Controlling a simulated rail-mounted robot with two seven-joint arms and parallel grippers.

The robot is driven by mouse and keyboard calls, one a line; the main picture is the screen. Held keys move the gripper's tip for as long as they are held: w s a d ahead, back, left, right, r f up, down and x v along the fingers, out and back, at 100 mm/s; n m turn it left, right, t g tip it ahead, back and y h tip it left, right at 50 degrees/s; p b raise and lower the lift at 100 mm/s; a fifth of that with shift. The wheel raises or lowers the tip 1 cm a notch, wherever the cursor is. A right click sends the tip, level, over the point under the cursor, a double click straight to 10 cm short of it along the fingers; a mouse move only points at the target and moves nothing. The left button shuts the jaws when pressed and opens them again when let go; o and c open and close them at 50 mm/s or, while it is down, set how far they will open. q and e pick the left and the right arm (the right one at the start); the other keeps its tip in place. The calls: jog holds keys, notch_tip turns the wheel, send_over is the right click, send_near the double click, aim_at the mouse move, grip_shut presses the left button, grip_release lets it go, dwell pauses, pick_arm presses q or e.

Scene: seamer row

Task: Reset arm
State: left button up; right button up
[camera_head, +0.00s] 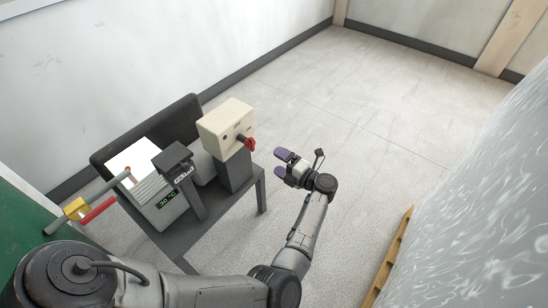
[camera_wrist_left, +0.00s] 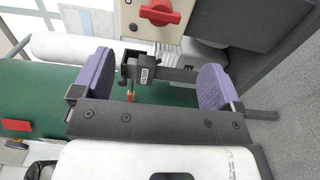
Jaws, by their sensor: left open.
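My left gripper (camera_head: 281,161) is open and empty, held out over the floor to the right of the seamer's cream control box (camera_head: 227,127). Its purple fingers are spread apart in the left wrist view (camera_wrist_left: 154,75), with nothing between them. The red rotary knob (camera_head: 249,143) on the box front is near the gripper but apart from it. In the left wrist view the red knob (camera_wrist_left: 161,10) shows at the top, beyond the fingers. My right gripper is not in view.
The seamer stands on a dark table (camera_head: 183,238), with a black post and head (camera_head: 174,155) and a green display (camera_head: 167,204). A red handle (camera_head: 98,209) and yellow block (camera_head: 75,208) sit at left. A yellow-orange rail (camera_head: 388,262) is at right. Open floor (camera_head: 345,95) lies behind.

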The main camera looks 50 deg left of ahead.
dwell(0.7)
pick_arm(q)
jog(key=w+d+r+m+t+h, duration=0.2)
jog(key=w+r+m+t+h, duration=0.15)
jog(key=w+m+t, duration=1)
jog(key=w+d+r+m+t+h, duration=0.3)
jog(key=d+r+m+t+h, duration=0.65)
jog(key=r+m+h, duration=0.55)
jog(key=s+d+f+m+g+p, duration=0.2)
jog(key=s+d+m+g+p, duration=0.15)
jog(key=s, duration=0.65)
jog(key=s+d+f+m+g+p, duration=0.1)
jog(key=s+d+m+g+p, duration=0.2)
jog(key=s, duration=0.6)
jog(key=s+d+f+m+g+p, duration=0.2)
jog(key=s+m+g+p, duration=0.15)
jog(key=s, duration=0.65)
jog(key=s+d+f+m+g+p, duration=0.1)
jog(key=s+f+g+p, duration=0.15)
jog(key=s, duration=0.55)
jog(key=s+f+m+g+p, duration=0.1)
jog(key=s+f+g+p, duration=0.2)
jog(key=s, duration=0.6)
notch_tip(320, 180, up, 36)
jog(key=p, duration=3.7)
jog(key=shift+s+r+y, duration=0.15)
jog(key=shift+s+y, duration=0.2)
jog(key=shift+y, duration=0.1)
